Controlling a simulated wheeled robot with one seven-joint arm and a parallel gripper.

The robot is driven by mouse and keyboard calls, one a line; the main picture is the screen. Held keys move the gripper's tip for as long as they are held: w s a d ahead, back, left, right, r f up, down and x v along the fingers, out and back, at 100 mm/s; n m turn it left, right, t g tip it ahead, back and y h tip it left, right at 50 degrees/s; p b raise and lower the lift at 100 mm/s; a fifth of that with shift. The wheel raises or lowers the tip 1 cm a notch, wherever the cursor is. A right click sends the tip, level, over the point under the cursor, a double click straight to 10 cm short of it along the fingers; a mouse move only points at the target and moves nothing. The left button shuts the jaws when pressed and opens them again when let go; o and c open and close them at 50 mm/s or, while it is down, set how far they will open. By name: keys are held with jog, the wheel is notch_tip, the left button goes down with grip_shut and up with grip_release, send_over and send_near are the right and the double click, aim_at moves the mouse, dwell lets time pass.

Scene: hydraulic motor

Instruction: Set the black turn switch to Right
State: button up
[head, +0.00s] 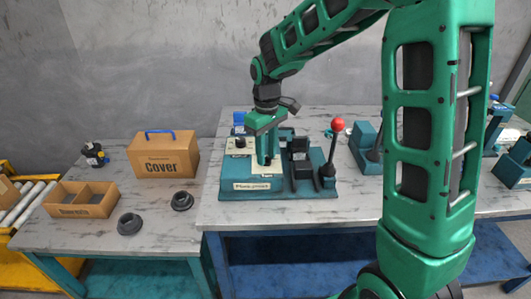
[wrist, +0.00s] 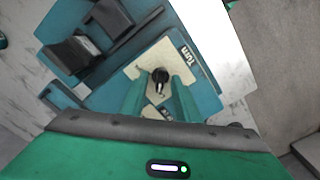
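The black turn switch (wrist: 160,76) is a round knob with a pale mark, on a cream plate of the teal station in the wrist view. Its pale mark points toward the bottom of that picture. In the head view my gripper (head: 267,162) points down over the cream plate of the station (head: 232,183).
A red-topped lever (head: 337,125) and black blocks (head: 300,165) stand right of my gripper on the station. More teal devices (head: 366,148) stand right.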

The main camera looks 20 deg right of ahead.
grip_shut()
